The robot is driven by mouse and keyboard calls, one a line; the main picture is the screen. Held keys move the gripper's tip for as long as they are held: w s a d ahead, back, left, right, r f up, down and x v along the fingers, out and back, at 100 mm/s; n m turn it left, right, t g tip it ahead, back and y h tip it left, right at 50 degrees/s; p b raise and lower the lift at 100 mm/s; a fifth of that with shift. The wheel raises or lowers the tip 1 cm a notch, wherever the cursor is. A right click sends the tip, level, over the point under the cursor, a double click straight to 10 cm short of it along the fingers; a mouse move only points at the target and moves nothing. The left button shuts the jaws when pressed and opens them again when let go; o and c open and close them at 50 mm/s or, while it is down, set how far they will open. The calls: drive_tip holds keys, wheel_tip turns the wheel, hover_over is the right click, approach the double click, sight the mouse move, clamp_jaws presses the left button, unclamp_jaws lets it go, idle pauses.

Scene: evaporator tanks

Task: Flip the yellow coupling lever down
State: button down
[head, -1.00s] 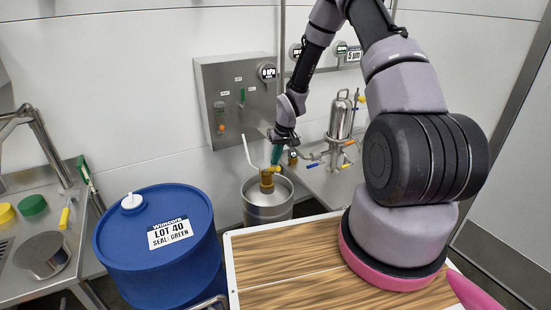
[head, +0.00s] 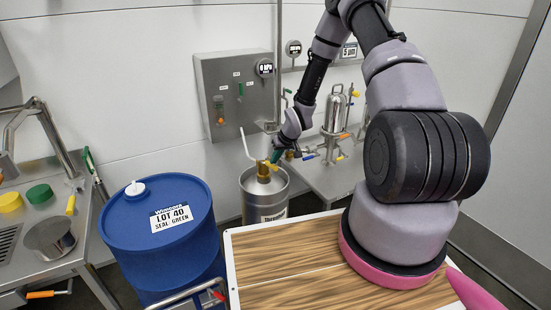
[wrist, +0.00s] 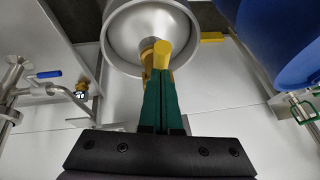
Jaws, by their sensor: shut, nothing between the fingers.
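The steel keg (head: 264,200) stands beyond the wood-topped surface, with a brass coupling (head: 263,174) on top and a white tube rising from it. The yellow coupling lever (head: 271,164) sticks out from the coupling toward my gripper. My gripper (head: 278,156) is shut and empty, at the right of the coupling, its green fingers tilted down to the left. In the wrist view the lever (wrist: 161,54) shows just past the closed green fingertips (wrist: 160,75), over the keg's round top (wrist: 125,35). I cannot tell whether they touch. The fingers partly hide the coupling.
A blue drum (head: 162,245) stands left of the keg. A steel filter housing (head: 335,110) with small valves stands on a bench to the right. A grey control panel (head: 235,90) is on the wall behind. The wood top (head: 285,275) is bare in front.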

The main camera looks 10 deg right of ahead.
drive_tip(key=shift+s+d+f, duration=0.1)
drive_tip(key=shift+s+f, duration=0.2)
drive_tip(key=shift+f, duration=0.3)
drive_tip(key=shift+s+d+f, duration=0.1)
drive_tip(key=shift+s+f, duration=0.2)
drive_tip(key=shift+f, duration=0.3)
drive_tip(key=shift+w, duration=0.1)
